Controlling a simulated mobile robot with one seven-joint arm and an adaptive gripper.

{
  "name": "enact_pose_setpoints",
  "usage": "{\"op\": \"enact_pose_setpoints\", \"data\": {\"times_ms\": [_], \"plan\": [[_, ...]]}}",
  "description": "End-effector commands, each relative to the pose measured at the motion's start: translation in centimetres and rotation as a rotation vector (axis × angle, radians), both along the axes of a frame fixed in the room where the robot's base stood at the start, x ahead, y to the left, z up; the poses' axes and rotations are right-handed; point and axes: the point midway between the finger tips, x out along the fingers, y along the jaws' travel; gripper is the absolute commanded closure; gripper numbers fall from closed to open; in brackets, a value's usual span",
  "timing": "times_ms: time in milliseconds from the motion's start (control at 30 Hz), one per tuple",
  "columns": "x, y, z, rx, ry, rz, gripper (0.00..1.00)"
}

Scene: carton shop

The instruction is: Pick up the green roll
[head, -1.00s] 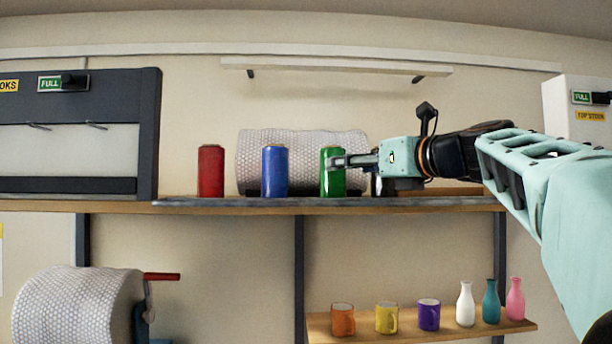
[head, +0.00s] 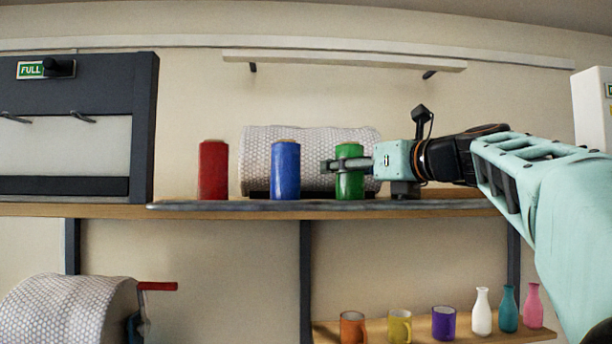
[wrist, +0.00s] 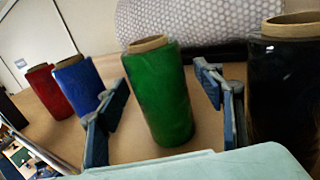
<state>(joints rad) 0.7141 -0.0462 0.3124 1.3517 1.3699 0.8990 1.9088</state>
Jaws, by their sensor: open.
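The green roll (head: 349,184) stands upright on the upper shelf, right of the blue roll (head: 286,170) and the red roll (head: 213,170). My gripper (head: 346,165) reaches in from the right at the green roll's upper half. In the wrist view my open gripper (wrist: 164,92) has one finger on each side of the green roll (wrist: 160,100), with gaps showing on both sides. A black roll (wrist: 283,95) stands just right of the right finger. In the head view it is mostly hidden behind my gripper.
A large bubble-wrap roll (head: 262,150) lies behind the small rolls. The shelf's front edge (head: 240,207) runs below them. A lower shelf (head: 378,328) holds mugs and bottles. Another bubble-wrap roll (head: 70,312) is at lower left.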

Motion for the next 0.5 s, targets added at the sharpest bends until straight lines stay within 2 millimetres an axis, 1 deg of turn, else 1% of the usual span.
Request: {"op": "enact_pose_setpoints", "data": {"times_ms": [233,500], "plan": [[-0.02,-0.02,0.0,0.0,0.0,-0.001,0.38],[-0.01,-0.03,-0.01,0.0,0.0,0.0,0.68]]}}
